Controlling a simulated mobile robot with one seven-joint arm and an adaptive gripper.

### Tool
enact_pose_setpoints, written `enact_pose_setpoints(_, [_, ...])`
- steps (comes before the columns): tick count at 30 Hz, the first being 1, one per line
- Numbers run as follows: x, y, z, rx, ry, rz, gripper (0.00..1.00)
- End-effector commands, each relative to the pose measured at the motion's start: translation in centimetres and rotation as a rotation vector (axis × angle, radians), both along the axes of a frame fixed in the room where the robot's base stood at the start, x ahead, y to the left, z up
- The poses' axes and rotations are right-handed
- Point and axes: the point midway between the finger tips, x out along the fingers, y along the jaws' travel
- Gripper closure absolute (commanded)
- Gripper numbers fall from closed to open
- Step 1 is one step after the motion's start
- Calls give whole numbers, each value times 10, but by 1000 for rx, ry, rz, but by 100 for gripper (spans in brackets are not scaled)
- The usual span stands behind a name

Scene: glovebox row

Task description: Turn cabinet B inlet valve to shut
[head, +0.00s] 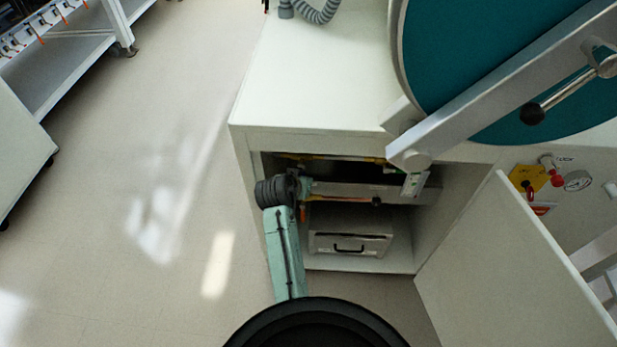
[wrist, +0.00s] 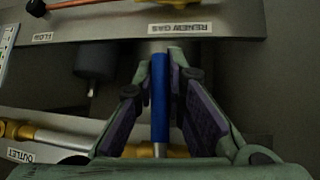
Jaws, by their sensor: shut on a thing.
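In the wrist view a blue handle (wrist: 159,105) stands upright in the picture between the two fingers of my gripper (wrist: 161,62). The fingers are closed on it from both sides near its upper end. No inlet label is readable, so the frames do not confirm which valve the handle belongs to. In the head view my green arm reaches into the open lower compartment of a white cabinet (head: 290,85); the blue handle cannot be made out there. A brass fitting and pipe (wrist: 50,139) lie beside an upside-down "OUTLET" label (wrist: 20,155).
A dark cylinder (wrist: 95,61) hangs left of my gripper. A drawer box (head: 350,243) sits low in the compartment. The open door (head: 510,270) stands at right.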

Motion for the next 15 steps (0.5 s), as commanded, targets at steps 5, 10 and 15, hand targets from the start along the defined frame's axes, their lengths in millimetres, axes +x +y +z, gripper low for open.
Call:
enact_pose_setpoints(5, [-1, 5, -1, 65, 4, 2, 100])
enact_pose_setpoints(10, [-1, 8, -1, 95, 3, 2, 100])
enact_pose_setpoints(15, [-1, 9, -2, 104, 3, 3, 100])
